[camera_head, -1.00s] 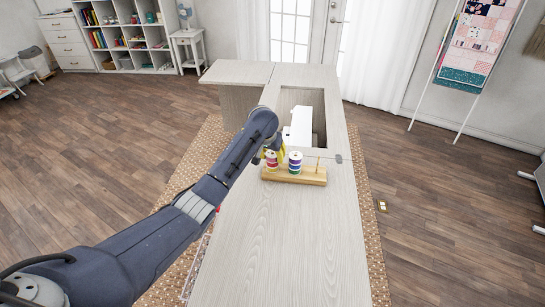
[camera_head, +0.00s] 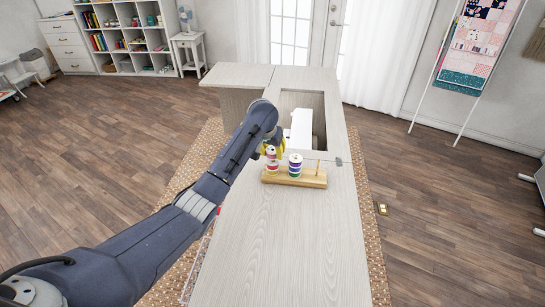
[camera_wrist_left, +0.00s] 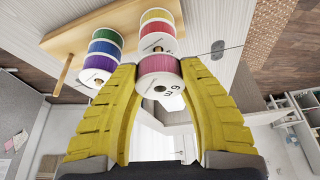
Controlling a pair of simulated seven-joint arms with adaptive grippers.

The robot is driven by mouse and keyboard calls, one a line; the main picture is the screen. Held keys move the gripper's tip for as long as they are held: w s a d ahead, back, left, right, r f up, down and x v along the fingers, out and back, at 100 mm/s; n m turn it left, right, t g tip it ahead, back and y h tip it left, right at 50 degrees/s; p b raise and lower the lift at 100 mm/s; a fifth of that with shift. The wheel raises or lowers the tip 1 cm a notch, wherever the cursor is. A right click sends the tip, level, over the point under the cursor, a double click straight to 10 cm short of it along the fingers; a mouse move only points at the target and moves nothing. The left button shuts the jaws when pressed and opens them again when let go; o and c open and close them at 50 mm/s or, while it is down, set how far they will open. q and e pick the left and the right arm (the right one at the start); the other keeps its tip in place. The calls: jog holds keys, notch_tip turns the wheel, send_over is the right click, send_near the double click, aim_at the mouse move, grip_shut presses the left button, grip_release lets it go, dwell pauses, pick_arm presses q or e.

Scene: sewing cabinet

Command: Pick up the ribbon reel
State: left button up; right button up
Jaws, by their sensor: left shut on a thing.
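A wooden spool stand (camera_head: 309,179) sits on the cabinet top. Its left stack of ribbon reels rises beside my yellow left gripper (camera_head: 274,147). In the left wrist view, the gripper's fingers (camera_wrist_left: 158,72) are shut on the pink ribbon reel (camera_wrist_left: 159,66), one on each side. A red reel (camera_wrist_left: 157,44) and a yellow reel (camera_wrist_left: 157,17) are in line behind it, towards the stand. The right gripper is not in view.
A second stack of green, blue and purple reels (camera_head: 295,166) stands close to the right. A bare peg (camera_head: 318,168) is at the stand's right end. Beyond is a cabinet opening with a white machine (camera_head: 301,130). The near cabinet top (camera_head: 285,250) is clear.

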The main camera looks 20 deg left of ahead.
pick_arm(q)
notch_tip(320, 180, up, 17)
jog(key=shift+f, duration=0.15)
dwell(0.4)
